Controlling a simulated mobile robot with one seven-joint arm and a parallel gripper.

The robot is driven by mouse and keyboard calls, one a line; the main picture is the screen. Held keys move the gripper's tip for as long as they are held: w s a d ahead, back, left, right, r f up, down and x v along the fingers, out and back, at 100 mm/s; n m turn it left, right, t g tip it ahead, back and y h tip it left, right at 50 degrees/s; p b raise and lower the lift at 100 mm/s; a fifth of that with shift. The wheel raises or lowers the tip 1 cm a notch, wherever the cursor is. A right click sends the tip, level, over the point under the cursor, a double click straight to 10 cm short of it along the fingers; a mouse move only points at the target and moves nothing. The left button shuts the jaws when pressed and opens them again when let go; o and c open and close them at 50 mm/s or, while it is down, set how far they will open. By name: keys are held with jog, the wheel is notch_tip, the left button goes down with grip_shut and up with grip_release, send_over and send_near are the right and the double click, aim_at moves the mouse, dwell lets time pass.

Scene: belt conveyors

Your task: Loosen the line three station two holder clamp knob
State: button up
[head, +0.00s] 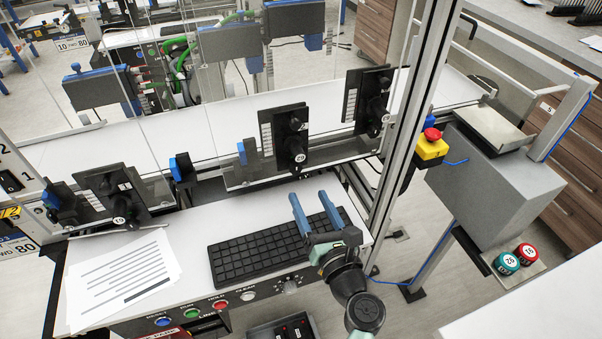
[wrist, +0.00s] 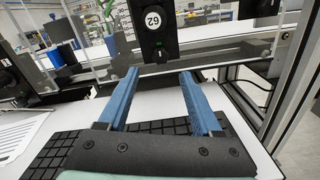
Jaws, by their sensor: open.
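Several black holder plates with round black knobs stand along the conveyor. The middle holder (head: 284,139) has its knob (head: 297,153) facing me, with a small white number tag. In the wrist view this holder (wrist: 152,38) is straight ahead, its tag upside down and hard to read. Another holder with knob (head: 376,117) is to the right, and one with knob (head: 119,218) to the left. Which is station two I cannot tell. My gripper (head: 308,196) has two blue fingers, spread and empty. It is over the keyboard, short of the middle knob; it also shows in the wrist view (wrist: 159,74).
A black keyboard (head: 240,258) and printed paper (head: 125,275) lie on the white console, with coloured buttons (head: 191,313) along its front. A clear panel edges the conveyor (head: 120,150). An upright metal post (head: 405,130) and yellow-red emergency stop (head: 431,146) stand to the right.

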aim_at(297, 171)
jog(key=x, duration=0.7)
jog(key=shift+w+b, duration=0.3)
jog(key=shift+w, duration=0.1)
grip_shut()
